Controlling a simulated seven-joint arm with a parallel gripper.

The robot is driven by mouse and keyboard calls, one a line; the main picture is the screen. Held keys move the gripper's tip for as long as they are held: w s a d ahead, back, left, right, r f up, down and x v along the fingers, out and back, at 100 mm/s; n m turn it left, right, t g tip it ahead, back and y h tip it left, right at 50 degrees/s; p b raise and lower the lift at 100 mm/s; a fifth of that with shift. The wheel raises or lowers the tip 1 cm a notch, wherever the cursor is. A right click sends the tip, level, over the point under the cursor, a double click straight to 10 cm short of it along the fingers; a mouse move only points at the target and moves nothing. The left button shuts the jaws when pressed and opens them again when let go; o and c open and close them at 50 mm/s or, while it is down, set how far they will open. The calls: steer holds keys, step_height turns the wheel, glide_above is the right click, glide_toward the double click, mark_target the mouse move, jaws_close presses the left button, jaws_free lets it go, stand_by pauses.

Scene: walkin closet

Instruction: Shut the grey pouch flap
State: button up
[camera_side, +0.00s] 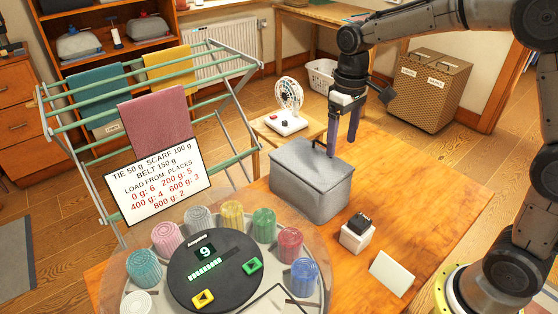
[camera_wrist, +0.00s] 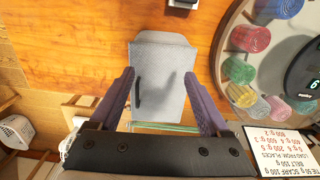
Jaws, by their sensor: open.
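The grey pouch (camera_side: 308,192) is a box-shaped fabric thing standing on the wooden table, with a pale grey upper face. In the wrist view the pouch (camera_wrist: 168,98) lies between and beyond my fingers, with a tapered grey piece at its far end that looks like the flap (camera_wrist: 160,38). I cannot tell clearly how far the flap is folded. A small dark bar shows on the pouch's left side. My gripper (camera_side: 341,150) is open and empty, pointing down at the pouch's back right edge; it also shows in the wrist view (camera_wrist: 160,74). I cannot tell whether it touches.
A round turntable (camera_side: 110,285) with several coloured rolls and a black dial unit (camera_side: 215,270) stands left of the pouch. A small white block with a black top (camera_side: 357,232) and a white card (camera_side: 391,272) are in front. A drying rack (camera_side: 225,75) stands behind left.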

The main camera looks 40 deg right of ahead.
steer(key=shift+r, duration=2.2)
steer(key=s+r+t, duration=0.3)
steer(key=s+r, duration=0.5)
steer(key=s, duration=0.4)
steer(key=s+f+t, duration=0.2)
steer(key=s+f, duration=0.5)
steer(key=s, duration=0.4)
steer(key=shift+a+m+t, duration=0.15)
steer(key=shift+m+t, duration=0.15)
steer(key=shift+m, duration=0.1)
